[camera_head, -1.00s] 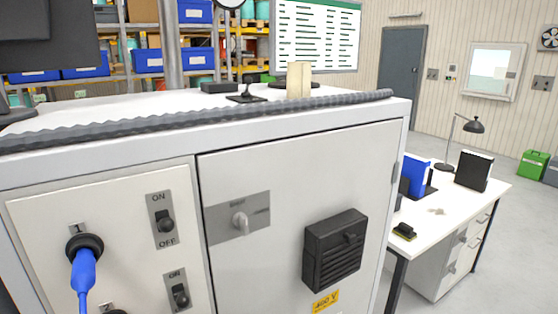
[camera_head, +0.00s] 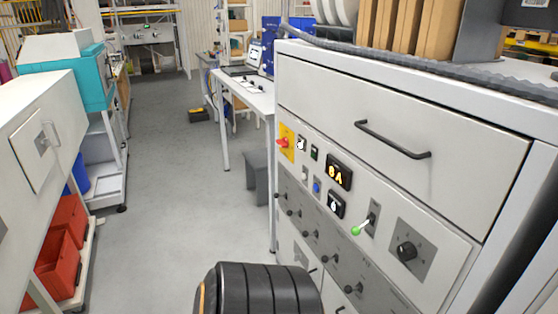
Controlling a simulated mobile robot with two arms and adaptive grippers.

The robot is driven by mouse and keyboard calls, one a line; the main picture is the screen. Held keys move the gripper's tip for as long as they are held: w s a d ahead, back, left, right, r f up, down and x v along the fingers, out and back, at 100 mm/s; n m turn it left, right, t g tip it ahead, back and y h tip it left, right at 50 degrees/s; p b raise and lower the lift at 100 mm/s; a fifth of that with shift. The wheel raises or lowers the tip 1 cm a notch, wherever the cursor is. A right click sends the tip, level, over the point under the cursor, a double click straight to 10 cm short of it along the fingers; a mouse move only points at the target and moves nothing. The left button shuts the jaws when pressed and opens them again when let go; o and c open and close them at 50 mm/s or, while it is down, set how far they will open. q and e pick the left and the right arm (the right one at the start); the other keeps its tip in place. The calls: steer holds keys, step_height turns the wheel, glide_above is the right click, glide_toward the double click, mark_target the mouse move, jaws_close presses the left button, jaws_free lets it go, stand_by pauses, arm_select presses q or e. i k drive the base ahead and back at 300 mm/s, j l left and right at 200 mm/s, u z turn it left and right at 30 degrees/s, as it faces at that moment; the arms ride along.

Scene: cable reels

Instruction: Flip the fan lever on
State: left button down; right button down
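A lever with a green tip (camera_head: 356,231) sticks out from its grey plate on the front panel of a white cabinet (camera_head: 400,118), tilted down and to the left. A black rotary knob (camera_head: 406,250) is to its right. Several small dark levers (camera_head: 325,260) sit in a row of grey plates below. No label saying fan can be read, so I cannot tell which lever is the fan's. Neither gripper shows. A black ribbed rounded part (camera_head: 258,290) at the bottom edge covers some floor; I cannot tell whether it is mine.
The panel also has a red switch on a yellow plate (camera_head: 285,142) and lit displays (camera_head: 338,172). A drawer handle (camera_head: 392,140) juts out above. A grey floor aisle (camera_head: 165,190) runs left of the cabinet. Red bins (camera_head: 62,240) and a white table (camera_head: 243,92) border it.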

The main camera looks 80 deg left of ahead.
mark_target(355, 231)
steer(key=u, duration=2.1)
